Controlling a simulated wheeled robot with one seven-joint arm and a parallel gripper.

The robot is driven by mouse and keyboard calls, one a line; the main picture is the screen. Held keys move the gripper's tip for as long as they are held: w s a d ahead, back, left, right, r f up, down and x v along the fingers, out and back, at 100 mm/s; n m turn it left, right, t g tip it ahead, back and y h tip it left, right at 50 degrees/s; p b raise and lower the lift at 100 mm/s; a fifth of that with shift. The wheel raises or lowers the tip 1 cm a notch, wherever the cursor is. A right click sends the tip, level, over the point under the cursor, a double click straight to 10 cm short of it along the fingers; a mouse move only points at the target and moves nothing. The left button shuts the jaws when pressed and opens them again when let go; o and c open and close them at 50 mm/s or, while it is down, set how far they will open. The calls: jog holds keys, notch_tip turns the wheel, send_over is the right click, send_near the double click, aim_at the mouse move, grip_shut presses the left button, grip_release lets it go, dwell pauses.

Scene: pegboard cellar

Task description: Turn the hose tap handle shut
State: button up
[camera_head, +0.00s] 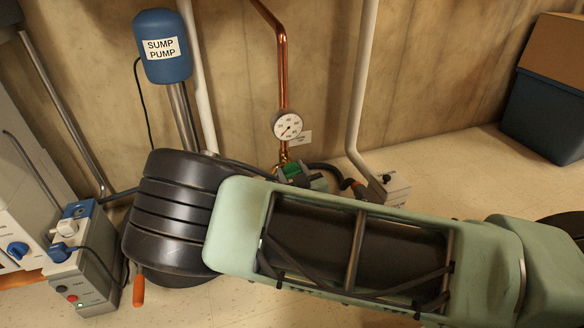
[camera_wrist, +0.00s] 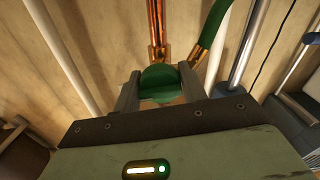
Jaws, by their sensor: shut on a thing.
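The green tap handle (camera_wrist: 160,84) sits between the two grey fingers of my gripper (camera_wrist: 158,82) in the wrist view, and the fingers are shut on it. In the head view a small part of the green handle (camera_head: 291,170) shows at the foot of the copper pipe, just beyond my arm. Brass fittings (camera_wrist: 158,53) and a green hose (camera_wrist: 212,38) show behind the handle in the wrist view. My arm hides most of the tap in the head view. I cannot tell how far the handle is turned.
The copper pipe (camera_head: 283,75) carries a round gauge (camera_head: 287,126) above the tap. A blue sump pump (camera_head: 163,48) stands at left, near a grey control box (camera_head: 85,262). A pale pipe (camera_head: 361,85) rises on the right. A blue bin (camera_head: 545,112) stands far right.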

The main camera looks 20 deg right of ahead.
jog(key=n+p, duration=0.3)
jog(key=shift+r+n+p, duration=0.2)
jog(key=shift+n+p, duration=0.1)
jog(key=n+p, duration=0.3)
jog(key=n, duration=0.1)
jog(key=shift+d+n, duration=0.1)
jog(key=shift+n, duration=0.2)
jog(key=n+p, duration=0.2)
jog(key=n, duration=0.2)
jog(key=shift+p, duration=0.35)
jog(key=shift+f+n+p, duration=0.15)
jog(key=shift+n+p, duration=0.35)
jog(key=shift+n, duration=1.6)
jog(key=o, duration=0.9)
jog(key=shift+o, duration=0.2)
jog(key=s+p, duration=0.6)
jog(key=s, duration=1.1)
jog(key=shift+s, duration=0.2)
